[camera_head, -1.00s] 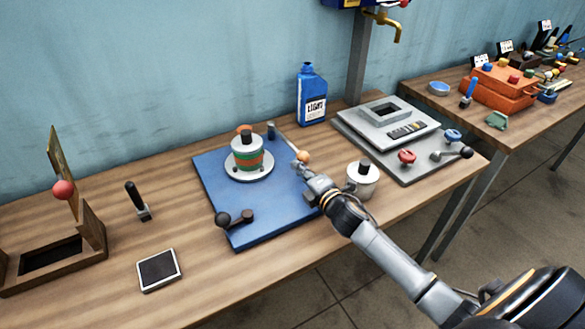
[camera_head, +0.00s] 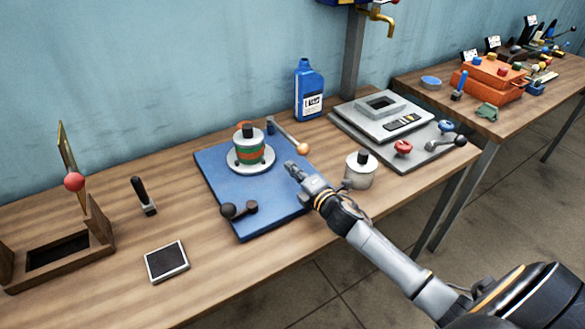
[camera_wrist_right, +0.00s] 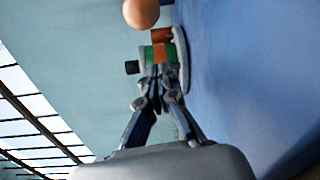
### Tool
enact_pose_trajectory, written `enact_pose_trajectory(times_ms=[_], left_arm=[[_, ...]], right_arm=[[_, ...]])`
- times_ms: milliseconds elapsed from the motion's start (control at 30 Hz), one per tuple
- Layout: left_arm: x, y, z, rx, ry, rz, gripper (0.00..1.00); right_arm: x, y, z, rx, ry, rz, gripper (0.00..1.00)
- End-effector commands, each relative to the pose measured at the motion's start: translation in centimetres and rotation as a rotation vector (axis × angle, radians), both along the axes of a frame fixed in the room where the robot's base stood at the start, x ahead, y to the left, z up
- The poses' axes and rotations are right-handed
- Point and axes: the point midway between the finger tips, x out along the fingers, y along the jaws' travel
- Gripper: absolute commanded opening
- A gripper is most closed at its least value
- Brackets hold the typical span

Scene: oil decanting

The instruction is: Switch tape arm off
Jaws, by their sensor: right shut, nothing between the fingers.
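The tape arm (camera_head: 286,134) is a lever at the blue board's back right edge, ending in an orange ball (camera_head: 302,149). The ball also shows at the top of the right wrist view (camera_wrist_right: 141,12). The green and orange striped tape roll (camera_head: 248,151) sits on a white disc on the blue board (camera_head: 216,182). My right gripper (camera_head: 289,165) is shut and empty over the board's right part, just in front of the ball and apart from it. In the right wrist view its fingertips (camera_wrist_right: 158,75) point toward the roll. My left gripper is not in view.
A metal pot (camera_head: 360,172) stands close right of my right gripper. A dark crank handle (camera_head: 238,210) is at the board's front. A blue bottle (camera_head: 309,92) stands behind, and a grey panel (camera_head: 350,124) with knobs lies to the right.

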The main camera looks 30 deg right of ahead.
Motion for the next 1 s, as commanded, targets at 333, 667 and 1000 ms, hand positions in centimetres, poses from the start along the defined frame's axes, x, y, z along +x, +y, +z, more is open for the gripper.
enact_pose_trajectory(times_ms=[333,667,1000], left_arm=[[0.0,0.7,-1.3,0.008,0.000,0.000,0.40],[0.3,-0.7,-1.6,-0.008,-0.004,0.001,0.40],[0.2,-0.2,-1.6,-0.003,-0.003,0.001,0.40]], right_arm=[[-5.6,-3.3,0.2,-0.002,0.002,0.004,0.00],[-7.7,-4.7,0.6,0.000,-0.001,0.004,0.00],[-7.7,-4.6,0.7,0.001,-0.001,0.004,0.00]])
